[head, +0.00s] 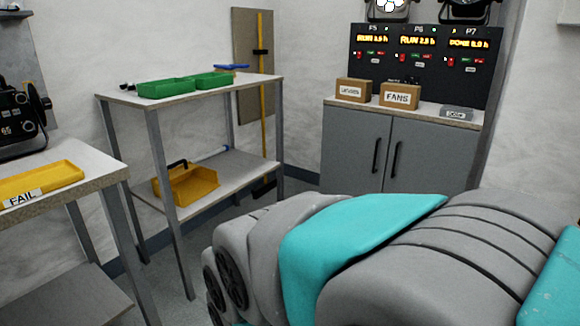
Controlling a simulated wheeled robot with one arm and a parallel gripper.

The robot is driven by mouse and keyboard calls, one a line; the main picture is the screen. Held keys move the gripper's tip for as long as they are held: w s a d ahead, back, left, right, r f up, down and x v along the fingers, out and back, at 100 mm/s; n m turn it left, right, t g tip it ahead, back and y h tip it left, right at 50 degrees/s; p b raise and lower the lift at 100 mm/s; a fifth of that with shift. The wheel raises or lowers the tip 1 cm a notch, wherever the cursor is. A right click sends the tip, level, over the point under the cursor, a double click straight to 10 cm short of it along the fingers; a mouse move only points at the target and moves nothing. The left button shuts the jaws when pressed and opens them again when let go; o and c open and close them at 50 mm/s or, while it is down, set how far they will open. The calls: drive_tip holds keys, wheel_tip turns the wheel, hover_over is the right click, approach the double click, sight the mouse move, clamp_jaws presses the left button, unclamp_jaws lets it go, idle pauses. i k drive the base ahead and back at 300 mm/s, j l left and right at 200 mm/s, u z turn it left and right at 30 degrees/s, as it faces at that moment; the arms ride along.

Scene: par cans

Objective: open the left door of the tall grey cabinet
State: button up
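A grey two-door cabinet stands at the back right in the head view, with a light worktop (440,112) on it. It looks waist-high rather than tall, and I cannot tell whether it is the cabinet named in the task. Its left door (347,148) and right door (440,155) are both closed. The left door's black upright handle (376,156) is near the middle seam, beside the right door's handle (395,160). My grey and teal arm hides the cabinet's lower part. My gripper is not in view.
Boxes (399,96) and a control panel (415,60) stand on the cabinet top. A shelf table (215,92) with green trays (166,88) is left of centre. A bench (95,165) with a yellow tray (45,180) is at near left. Some floor shows between.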

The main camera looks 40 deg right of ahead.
sight(355, 143)
drive_tip(key=z, duration=1.5)
drive_tip(key=i+z, duration=0.15)
drive_tip(key=i, duration=0.35)
drive_tip(key=i+j+z, duration=0.15)
drive_tip(key=i, duration=0.35)
